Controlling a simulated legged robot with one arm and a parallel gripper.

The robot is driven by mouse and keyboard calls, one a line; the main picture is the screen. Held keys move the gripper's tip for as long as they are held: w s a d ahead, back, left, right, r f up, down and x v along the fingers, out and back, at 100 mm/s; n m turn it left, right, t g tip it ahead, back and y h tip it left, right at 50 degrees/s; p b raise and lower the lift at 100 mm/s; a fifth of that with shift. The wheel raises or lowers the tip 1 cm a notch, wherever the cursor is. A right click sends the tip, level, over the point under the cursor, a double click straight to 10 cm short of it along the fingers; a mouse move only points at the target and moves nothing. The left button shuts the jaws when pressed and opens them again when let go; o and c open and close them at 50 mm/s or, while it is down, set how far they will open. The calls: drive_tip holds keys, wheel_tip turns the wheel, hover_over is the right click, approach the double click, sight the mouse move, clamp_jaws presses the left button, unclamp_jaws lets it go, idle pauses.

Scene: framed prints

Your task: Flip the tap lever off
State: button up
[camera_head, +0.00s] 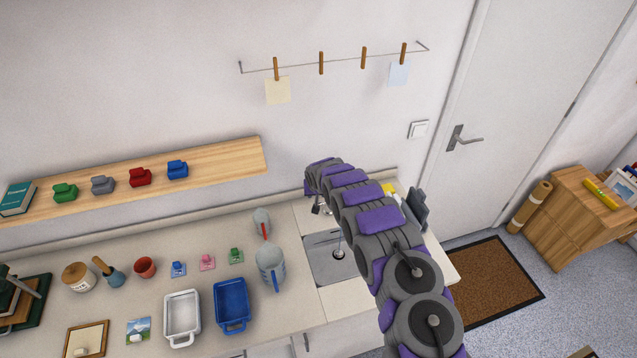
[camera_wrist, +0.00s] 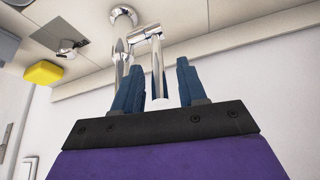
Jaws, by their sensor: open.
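The chrome tap (camera_wrist: 121,48) stands on the counter in the wrist view, which appears upside down. A slim chrome bar of it (camera_wrist: 157,72) runs down between my gripper's two blue fingers (camera_wrist: 159,66). The fingers are apart, one on each side of the bar; I cannot tell whether either touches it. A small white end shows at the base between the fingers. In the head view, my gripper (camera_head: 317,208) is at the back of the sink (camera_head: 322,268), and my arm hides most of the tap. A thin bright strand shows above the drain; I cannot tell if it is water.
A yellow sponge (camera_wrist: 43,73) lies near the sink. A blue-grey jug (camera_head: 270,262), a blue tray (camera_head: 231,305) and a white tray (camera_head: 182,315) stand left of the sink. The wall is close behind the tap. A wooden shelf (camera_head: 225,168) hangs at left.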

drive_tip(key=a+v, duration=0.1)
drive_tip(key=v, duration=1.3)
drive_tip(key=shift+d+r+b, duration=0.25)
drive_tip(key=shift+d+b, duration=0.1)
drive_tip(key=shift+d, duration=0.15)
